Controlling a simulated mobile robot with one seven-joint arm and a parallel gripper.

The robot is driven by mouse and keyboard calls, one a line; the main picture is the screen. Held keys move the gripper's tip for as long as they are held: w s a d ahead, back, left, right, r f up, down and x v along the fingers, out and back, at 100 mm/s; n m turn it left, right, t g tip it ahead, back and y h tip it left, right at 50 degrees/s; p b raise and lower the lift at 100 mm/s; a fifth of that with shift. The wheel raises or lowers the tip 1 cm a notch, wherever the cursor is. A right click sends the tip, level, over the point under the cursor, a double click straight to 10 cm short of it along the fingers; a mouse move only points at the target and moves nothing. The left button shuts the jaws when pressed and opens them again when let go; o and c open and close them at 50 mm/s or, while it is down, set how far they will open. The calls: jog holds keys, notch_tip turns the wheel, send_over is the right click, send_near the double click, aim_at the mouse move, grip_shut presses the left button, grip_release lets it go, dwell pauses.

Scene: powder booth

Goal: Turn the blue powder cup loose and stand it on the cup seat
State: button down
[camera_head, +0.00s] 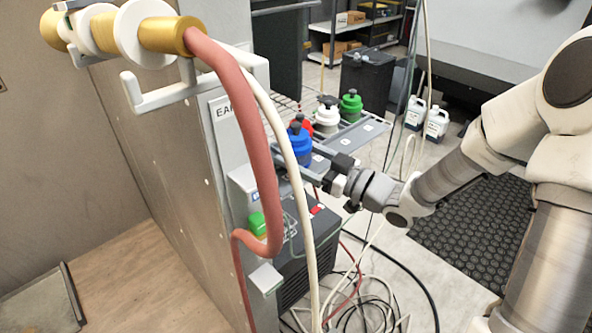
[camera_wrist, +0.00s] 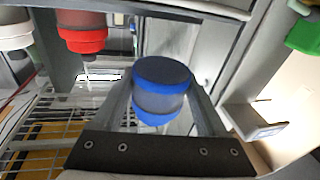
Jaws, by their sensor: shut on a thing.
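The blue powder cup (camera_head: 299,143) has a dark knob-like top and stands roughly upright beside the grey booth column. My gripper (camera_head: 290,160) reaches it from the right and is shut on it. In the wrist view the blue cup (camera_wrist: 160,88) sits between the two fingers of my gripper (camera_wrist: 160,105), with blue bands around a greyish middle. Whether the cup is still joined to anything is hidden. I cannot tell for sure which part is the cup seat; a grey bracket with a blue label (camera_head: 241,184) juts from the column just left of the cup.
Red (camera_head: 307,124), white (camera_head: 327,115) and green (camera_head: 350,104) cups stand behind on a grey rack (camera_head: 372,127). A thick red hose (camera_head: 262,130) hangs before the column. A green part (camera_head: 257,224) sits lower. Loose cables (camera_head: 365,300) cover the floor.

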jog(key=shift+s+a+f+g, duration=0.2)
jog(key=shift+a+f+g, duration=0.1)
jog(key=shift+f, duration=0.05)
jog(key=b, duration=0.2)
send_over(270, 164)
jog(key=shift+s+d+f, duration=0.2)
jog(key=shift+d+f, duration=0.05)
jog(key=shift+f, duration=0.2)
jog(key=shift+w+a+f+b, duration=0.2)
jog(key=shift+w+a+b, duration=0.1)
jog(key=shift+a+b, duration=0.05)
jog(key=shift+f+b, duration=0.4)
jog(key=shift+f, duration=0.15)
jog(key=shift+f, duration=0.25)
dwell(0.5)
grip_release()
